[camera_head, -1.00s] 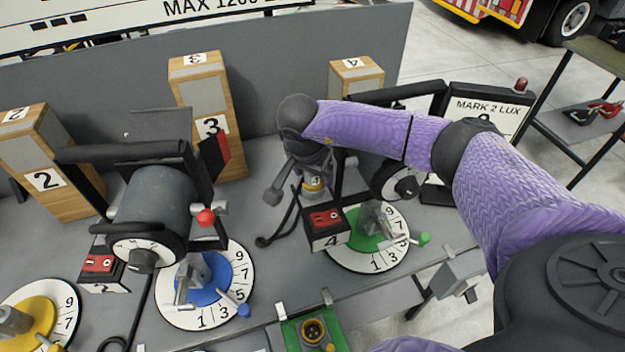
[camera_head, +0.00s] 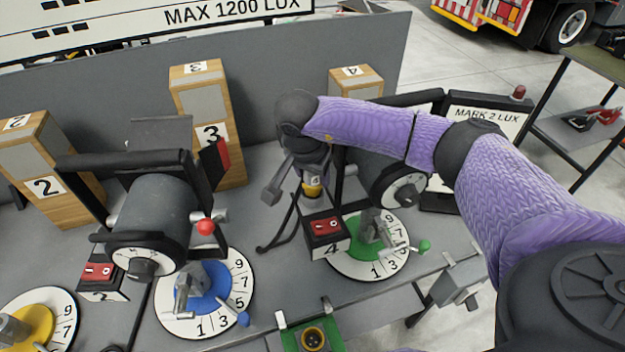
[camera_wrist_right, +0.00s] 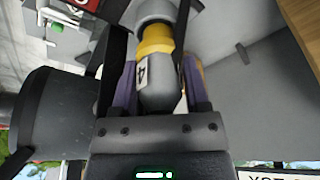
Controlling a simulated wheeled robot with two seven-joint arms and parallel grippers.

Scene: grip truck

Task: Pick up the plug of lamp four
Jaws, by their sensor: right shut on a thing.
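The plug of lamp four (camera_head: 313,186) is grey with a yellow band and a "4" label. It hangs below my right wrist in the head view, behind lamp four's switch box (camera_head: 326,236). In the right wrist view the plug (camera_wrist_right: 157,70) sits between the fingers of my right gripper (camera_wrist_right: 160,90), which is shut on it. Lamp four (camera_head: 385,165) stands on a round dial with a green centre, partly hidden by my right forearm. My left gripper is not in view.
Another lamp (camera_head: 155,215) stands on a blue-centred dial at left. Wooden blocks marked 2 (camera_head: 50,175), 3 (camera_head: 200,125) and 4 (camera_head: 357,78) stand along the back panel.

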